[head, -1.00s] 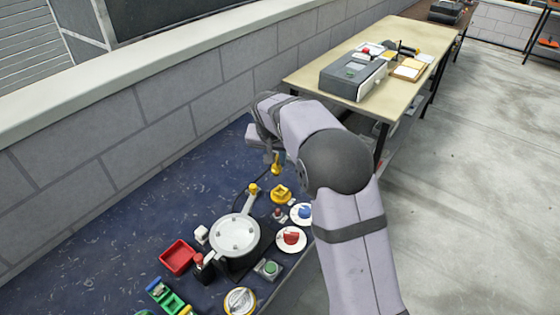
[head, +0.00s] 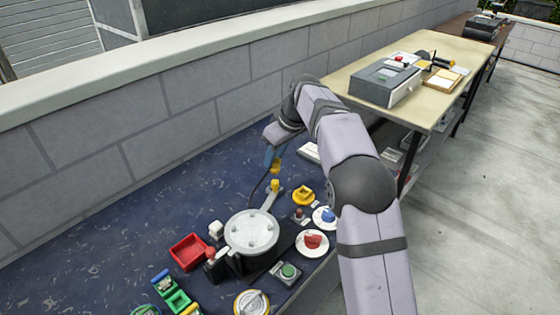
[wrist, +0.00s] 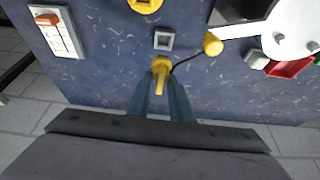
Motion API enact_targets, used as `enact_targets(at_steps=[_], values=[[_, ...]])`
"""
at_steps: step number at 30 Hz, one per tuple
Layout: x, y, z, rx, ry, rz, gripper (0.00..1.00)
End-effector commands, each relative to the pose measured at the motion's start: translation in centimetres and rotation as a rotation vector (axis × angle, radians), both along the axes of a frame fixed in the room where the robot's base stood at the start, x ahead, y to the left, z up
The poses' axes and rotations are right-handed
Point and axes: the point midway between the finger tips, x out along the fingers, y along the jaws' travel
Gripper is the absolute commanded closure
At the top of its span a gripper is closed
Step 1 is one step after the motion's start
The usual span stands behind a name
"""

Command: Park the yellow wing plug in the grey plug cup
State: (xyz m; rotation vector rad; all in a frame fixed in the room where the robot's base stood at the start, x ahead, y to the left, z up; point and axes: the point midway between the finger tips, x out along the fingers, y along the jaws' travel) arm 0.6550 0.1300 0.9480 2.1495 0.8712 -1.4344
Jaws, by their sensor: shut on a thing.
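The yellow wing plug (wrist: 160,68) is between the blue fingers of my gripper (wrist: 160,84), which is shut on it. A black cable curves from the plug toward the round yellow knob (wrist: 212,44). The grey plug cup (wrist: 164,40) is a small square open cup just beyond the plug in the wrist view. The plug looks apart from the cup; its height above the mat is hard to tell. In the head view my gripper (head: 273,156) holds the yellow plug (head: 277,167) behind the yellow knob. I cannot make out the cup there.
The knob ends the arm of a round silver device (head: 252,232). A yellow fitting (head: 303,195) and white plates with blue and red knobs stand right of it. A red tray (head: 188,251) is at left. A white switch strip (wrist: 57,32) lies left in the wrist view.

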Motion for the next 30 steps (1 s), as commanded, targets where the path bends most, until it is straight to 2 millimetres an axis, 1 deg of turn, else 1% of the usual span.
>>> enact_targets(at_steps=[8,13,30], values=[[0.0,0.2,0.0,0.000,-0.002,0.027,1.00],[0.0,0.2,-0.5,-0.001,-0.001,0.025,1.00],[0.0,0.1,-4.4,-0.002,-0.002,0.024,1.00]])
